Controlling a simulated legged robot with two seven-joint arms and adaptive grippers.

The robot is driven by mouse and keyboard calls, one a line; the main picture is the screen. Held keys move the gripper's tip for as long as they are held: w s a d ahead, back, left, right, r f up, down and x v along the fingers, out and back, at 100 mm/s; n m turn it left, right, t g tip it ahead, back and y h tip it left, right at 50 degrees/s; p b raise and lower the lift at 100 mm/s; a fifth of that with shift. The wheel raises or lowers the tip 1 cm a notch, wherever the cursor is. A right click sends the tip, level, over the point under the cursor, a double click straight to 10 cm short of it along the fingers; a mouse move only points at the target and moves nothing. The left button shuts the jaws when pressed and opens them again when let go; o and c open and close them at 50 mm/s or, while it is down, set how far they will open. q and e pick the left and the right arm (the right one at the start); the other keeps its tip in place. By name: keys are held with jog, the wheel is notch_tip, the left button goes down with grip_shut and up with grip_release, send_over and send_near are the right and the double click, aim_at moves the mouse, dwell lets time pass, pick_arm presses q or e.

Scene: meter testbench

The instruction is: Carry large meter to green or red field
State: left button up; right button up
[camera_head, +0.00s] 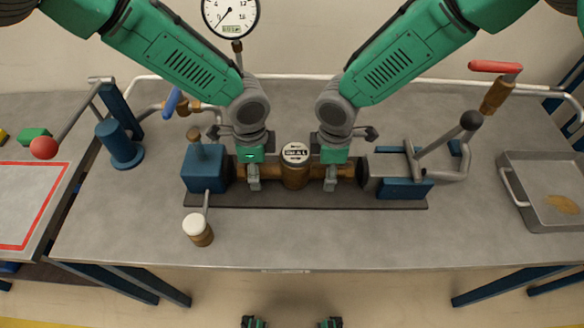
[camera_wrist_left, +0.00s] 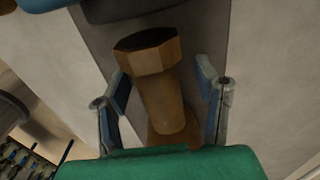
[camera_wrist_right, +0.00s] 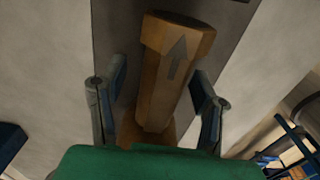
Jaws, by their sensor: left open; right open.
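The large meter (camera_head: 294,174) is a brass body with a round white dial on top. It sits on the dark base of the bench fixture, between the blue block on the left and the clamp on the right. My left gripper (camera_head: 253,182) is open around the meter's left pipe end, which shows between the fingers in the left wrist view (camera_wrist_left: 160,95). My right gripper (camera_head: 331,180) is open around the right pipe end, which bears an arrow in the right wrist view (camera_wrist_right: 172,75). The red-outlined field (camera_head: 30,205) lies on the left table. No green field is clearly visible.
A clamp with a black-knobbed lever (camera_head: 445,140) stands right of the meter. A metal tray (camera_head: 545,190) is at the far right. A blue cylinder (camera_head: 120,145) and a red-knobbed lever (camera_head: 44,147) stand left. A white-capped valve (camera_head: 198,228) is in front. A pressure gauge (camera_head: 231,14) is behind.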

pick_arm(q)
jog(key=shift+d, duration=0.55)
pick_arm(e)
jog(key=shift+d, duration=0.55)
pick_arm(q)
jog(key=shift+d, duration=0.1)
jog(key=c, duration=1.1)
pick_arm(e)
jog(key=shift+d+f, duration=0.1)
jog(key=c, duration=1.1)
pick_arm(q)
grip_shut()
pick_arm(e)
grip_shut()
pick_arm(q)
jog(key=shift+a, duration=0.4)
pick_arm(e)
jog(key=shift+a, duration=0.4)
pick_arm(q)
jog(key=shift+a+r, duration=0.15)
pick_arm(e)
jog(key=shift+a+r, duration=0.15)
jog(key=shift+r, duration=0.1)
